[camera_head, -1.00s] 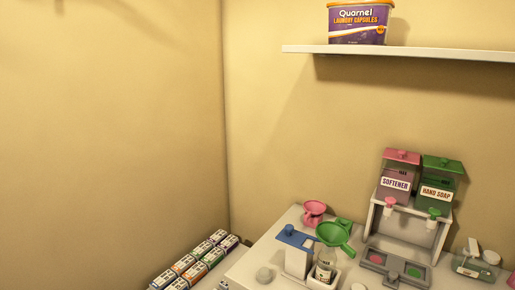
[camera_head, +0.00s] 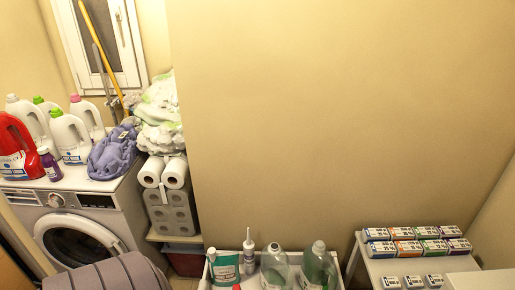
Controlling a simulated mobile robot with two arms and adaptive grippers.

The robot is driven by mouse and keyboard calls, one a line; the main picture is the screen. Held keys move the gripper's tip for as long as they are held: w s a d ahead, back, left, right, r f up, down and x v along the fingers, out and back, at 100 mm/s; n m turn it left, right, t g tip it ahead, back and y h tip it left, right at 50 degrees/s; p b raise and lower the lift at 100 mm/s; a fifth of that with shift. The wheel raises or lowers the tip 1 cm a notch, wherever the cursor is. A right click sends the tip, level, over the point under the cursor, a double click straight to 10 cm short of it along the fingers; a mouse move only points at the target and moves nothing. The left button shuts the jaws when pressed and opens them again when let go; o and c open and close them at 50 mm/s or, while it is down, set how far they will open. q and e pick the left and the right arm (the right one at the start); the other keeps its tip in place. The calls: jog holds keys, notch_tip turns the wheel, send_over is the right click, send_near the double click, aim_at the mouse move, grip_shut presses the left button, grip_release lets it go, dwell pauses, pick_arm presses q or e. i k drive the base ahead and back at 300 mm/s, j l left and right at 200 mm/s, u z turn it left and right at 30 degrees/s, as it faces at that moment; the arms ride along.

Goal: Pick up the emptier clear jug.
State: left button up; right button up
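Two clear jugs with greenish tint stand side by side in a white-rimmed tray or cart at the bottom of the head view. Neither of my grippers is in view.
A white-green container (camera_head: 224,268) and a slim white bottle (camera_head: 249,252) stand left of the jugs. A white table (camera_head: 372,268) with several small boxes is at right. A washer (camera_head: 75,222) with several bottles and purple cloth stands left.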

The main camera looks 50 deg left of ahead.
aim_at(276, 274)
jog(key=u, duration=1.35)
jog(key=z, duration=2.15)
jog(key=u, duration=2.1)
